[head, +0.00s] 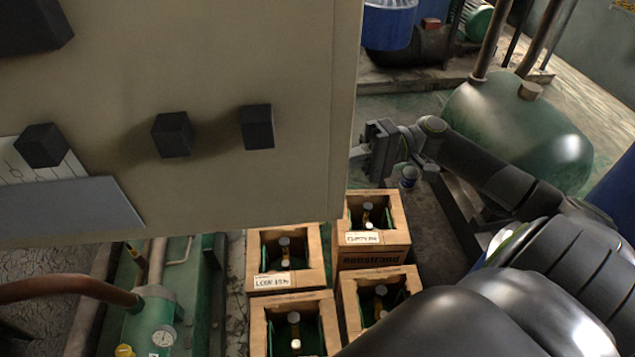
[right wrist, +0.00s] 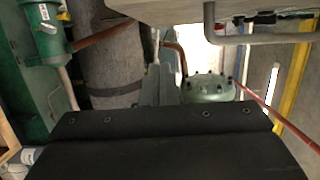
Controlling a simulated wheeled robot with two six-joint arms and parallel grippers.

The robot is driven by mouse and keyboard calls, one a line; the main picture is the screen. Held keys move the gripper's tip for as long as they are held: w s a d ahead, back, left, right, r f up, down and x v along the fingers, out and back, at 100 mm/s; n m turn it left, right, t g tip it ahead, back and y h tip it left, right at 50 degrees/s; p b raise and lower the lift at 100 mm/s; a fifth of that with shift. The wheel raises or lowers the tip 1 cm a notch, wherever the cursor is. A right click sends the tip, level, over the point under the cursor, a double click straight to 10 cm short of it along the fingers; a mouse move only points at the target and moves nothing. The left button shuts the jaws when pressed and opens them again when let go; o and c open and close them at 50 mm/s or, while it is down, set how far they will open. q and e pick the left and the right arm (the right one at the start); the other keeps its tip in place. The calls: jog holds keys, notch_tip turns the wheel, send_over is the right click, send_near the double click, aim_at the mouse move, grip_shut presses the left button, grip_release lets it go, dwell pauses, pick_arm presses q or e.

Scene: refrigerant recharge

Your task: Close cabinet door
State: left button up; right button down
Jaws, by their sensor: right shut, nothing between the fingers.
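The cabinet door (head: 250,60) is a large beige panel with several black blocks on its face, filling the upper left of the head view. My right gripper (head: 368,152) is just right of the door's right edge, shut and empty. I cannot tell whether it touches the door. In the right wrist view, the gripper fingers (right wrist: 160,88) are together at the middle, and a beige panel edge (right wrist: 190,10) runs across the top. The cabinet body and the door's hinge are not clearly seen. My left gripper is not in view.
Wooden crates with bottles stand on the floor below, one of them (head: 372,255) under my right gripper. A green tank (head: 520,135) lies behind my right arm. A green cylinder with a gauge (head: 152,325) and a brown pipe (head: 65,287) are at lower left.

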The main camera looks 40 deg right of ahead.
aim_at(317, 187)
jog(key=a, duration=0.2)
jog(key=s+a+p, duration=0.1)
jog(key=a, duration=0.1)
jog(key=s+a+p, duration=0.1)
jog(key=a, duration=0.1)
jog(key=shift+s+a, duration=0.2)
jog(key=shift+a, duration=0.15)
jog(key=shift+p, duration=0.3)
